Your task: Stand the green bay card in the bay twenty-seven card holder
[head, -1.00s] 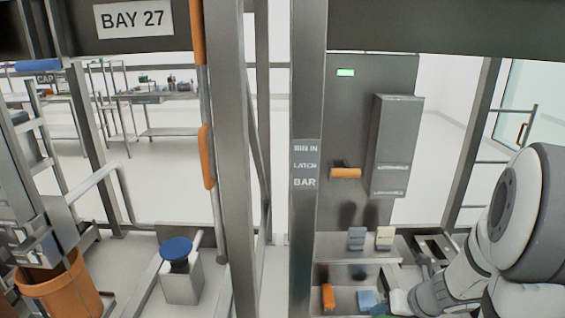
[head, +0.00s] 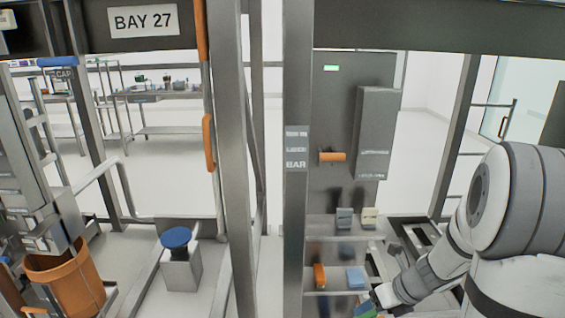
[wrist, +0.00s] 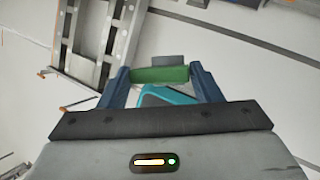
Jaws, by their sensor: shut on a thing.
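My gripper (wrist: 160,78) is shut on the green bay card (wrist: 158,75), which spans its two blue fingers in the wrist view. In the head view my gripper (head: 368,304) is at the bottom edge, beside the lower shelf, with a bit of green showing at its tip. A grey piece shows just beyond the card in the wrist view; I cannot tell what it is. The BAY 27 sign (head: 143,20) is on the top beam at the left. I cannot make out which thing is the bay's card holder.
A grey block (head: 344,218) and a cream block (head: 370,218) stand on the upper shelf. An orange item (head: 319,275) and a blue block (head: 356,278) sit lower. Steel posts divide the view. An orange bin (head: 66,282) and blue-topped stand (head: 178,240) are at left.

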